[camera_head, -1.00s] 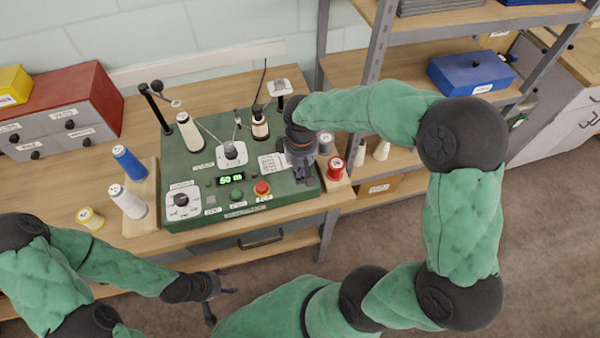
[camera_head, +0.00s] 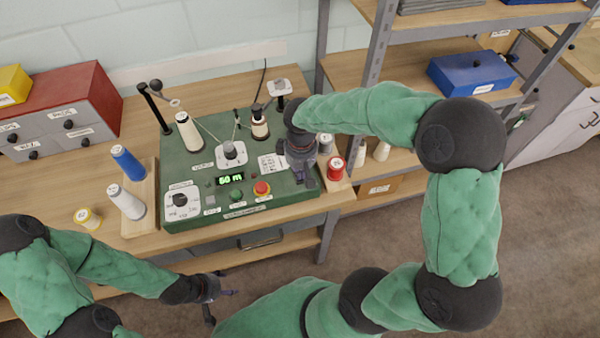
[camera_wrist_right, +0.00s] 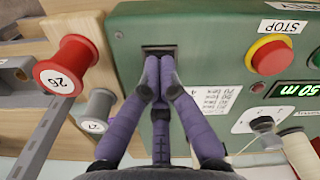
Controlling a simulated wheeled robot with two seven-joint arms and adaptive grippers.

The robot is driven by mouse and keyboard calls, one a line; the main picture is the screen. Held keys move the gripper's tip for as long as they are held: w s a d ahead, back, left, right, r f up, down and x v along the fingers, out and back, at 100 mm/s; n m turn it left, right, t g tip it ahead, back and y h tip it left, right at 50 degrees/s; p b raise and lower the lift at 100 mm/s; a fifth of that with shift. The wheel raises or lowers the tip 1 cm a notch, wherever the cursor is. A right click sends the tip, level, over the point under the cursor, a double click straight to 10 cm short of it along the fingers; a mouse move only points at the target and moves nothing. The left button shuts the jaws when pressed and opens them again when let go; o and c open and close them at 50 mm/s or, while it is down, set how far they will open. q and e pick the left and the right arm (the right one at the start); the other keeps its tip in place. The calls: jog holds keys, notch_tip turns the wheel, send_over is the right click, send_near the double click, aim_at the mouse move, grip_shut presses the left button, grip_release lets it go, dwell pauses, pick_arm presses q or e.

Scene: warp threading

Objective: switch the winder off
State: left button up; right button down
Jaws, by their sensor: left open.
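The green winder (camera_head: 178,163) stands on the table. Its display (camera_head: 230,178) is lit and reads 50 m. A black rectangular switch recess (camera_wrist_right: 159,49) shows near the panel's edge in the right wrist view. My right gripper (camera_head: 306,181) is over the panel's right end in the head view. In the right wrist view its purple fingertips (camera_wrist_right: 158,75) are together, empty, at the recess and cover part of it. Contact and the switch position cannot be told. My left gripper (camera_head: 220,302) is open and empty in front of the table.
The red stop button (camera_head: 262,188) sits left of my right gripper, with a green button (camera_head: 236,195) beside it. A red spool (camera_head: 335,168) and a grey spool (camera_head: 325,143) stand close on its right. Shelving (camera_head: 375,70) rises behind.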

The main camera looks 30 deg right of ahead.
jog(key=shift+r+p, duration=2.8)
jog(key=shift+r, duration=0.75)
pick_arm(q)
notch_tip(320, 180, up, 6)
jog(key=shift+f, duration=0.25)
pick_arm(e)
jog(key=shift+f, duration=0.1)
